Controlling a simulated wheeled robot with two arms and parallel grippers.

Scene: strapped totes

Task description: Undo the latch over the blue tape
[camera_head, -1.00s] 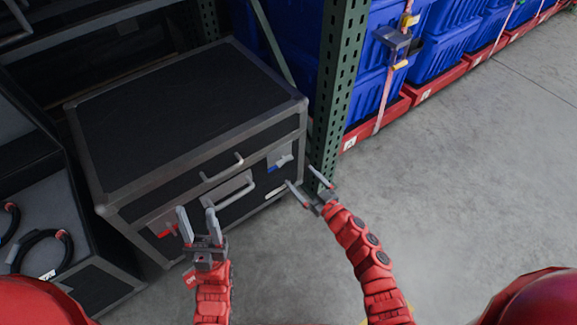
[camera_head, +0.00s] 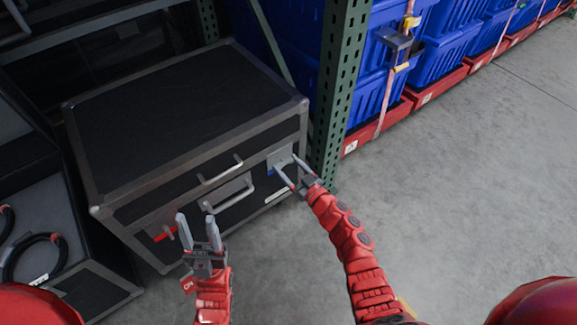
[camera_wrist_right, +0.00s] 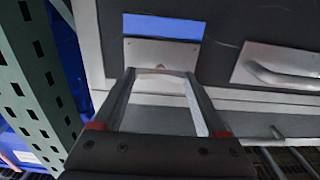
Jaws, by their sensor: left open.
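A black case (camera_head: 185,120) with metal edges stands at left. On its front, the right latch (camera_head: 280,156) is a pale metal plate with a strip of blue tape (camera_head: 271,172) at its lower edge, partly covered by my gripper. In the right wrist view the blue tape (camera_wrist_right: 163,27) lies beyond the latch plate (camera_wrist_right: 160,50). My right gripper (camera_head: 285,161) is open at this latch, its fingers on either side of the plate's lower part; I cannot tell whether they touch it. My left gripper (camera_head: 196,217) is open and empty before the left front, near red tape (camera_head: 165,233).
A handle (camera_head: 232,190) sits between the latches. A green rack post (camera_head: 338,100) stands close right of the case and my right gripper. Blue totes (camera_head: 445,55) stand behind it. An open case with cables (camera_head: 35,250) is at left. The floor at right is clear.

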